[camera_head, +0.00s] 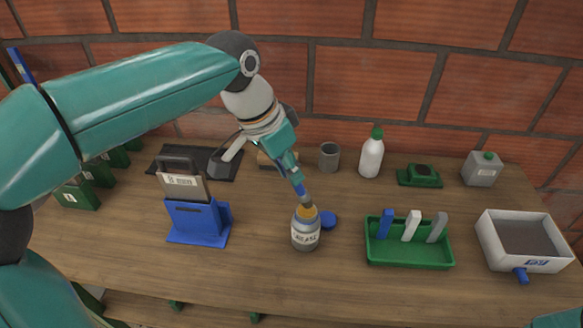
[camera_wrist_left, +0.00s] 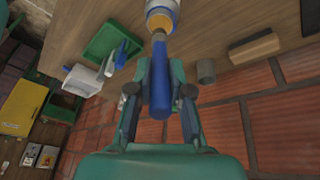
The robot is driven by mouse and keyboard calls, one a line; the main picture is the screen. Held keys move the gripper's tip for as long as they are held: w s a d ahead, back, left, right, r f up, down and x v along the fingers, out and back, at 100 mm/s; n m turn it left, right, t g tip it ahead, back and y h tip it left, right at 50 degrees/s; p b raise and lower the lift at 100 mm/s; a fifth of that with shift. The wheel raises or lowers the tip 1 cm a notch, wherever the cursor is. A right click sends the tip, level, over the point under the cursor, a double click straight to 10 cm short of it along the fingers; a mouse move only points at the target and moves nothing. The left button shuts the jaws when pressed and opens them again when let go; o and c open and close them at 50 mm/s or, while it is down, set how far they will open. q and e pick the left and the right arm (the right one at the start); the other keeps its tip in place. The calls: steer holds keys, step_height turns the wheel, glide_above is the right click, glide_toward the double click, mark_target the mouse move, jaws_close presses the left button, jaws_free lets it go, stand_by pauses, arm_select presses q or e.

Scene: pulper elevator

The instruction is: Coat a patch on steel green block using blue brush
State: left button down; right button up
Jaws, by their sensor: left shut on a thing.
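My left gripper (camera_head: 294,177) is shut on the blue brush (camera_head: 299,189), whose handle also shows between the fingers in the left wrist view (camera_wrist_left: 159,90). The brush points down, slightly tilted, with its tip at the mouth of an open grease jar (camera_head: 305,234). The jar's opening hides the bristle end. A green block with a dark top (camera_head: 420,176) sits at the back right of the table; I cannot tell whether it is the steel green block. Several other green blocks (camera_head: 78,195) stand at the far left.
A blue lid (camera_head: 328,220) lies beside the jar. A blue stand (camera_head: 196,222) holds a steel plate on the left. A green tray (camera_head: 409,252), a white box (camera_head: 490,240), a white bottle (camera_head: 371,160) and a grey cup (camera_head: 329,157) stand around. The front table strip is clear.

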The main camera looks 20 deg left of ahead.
arm_select(q)
steer(key=shift+f+b, duration=0.45)
steer(key=shift+f, duration=0.1)
stand_by(0.5)
steer(key=shift+f, duration=0.1)
stand_by(0.9)
step_height(320, 180, up, 7)
steer(key=p, duration=0.6)
steer(key=shift+p, duration=0.35)
stand_by(0.6)
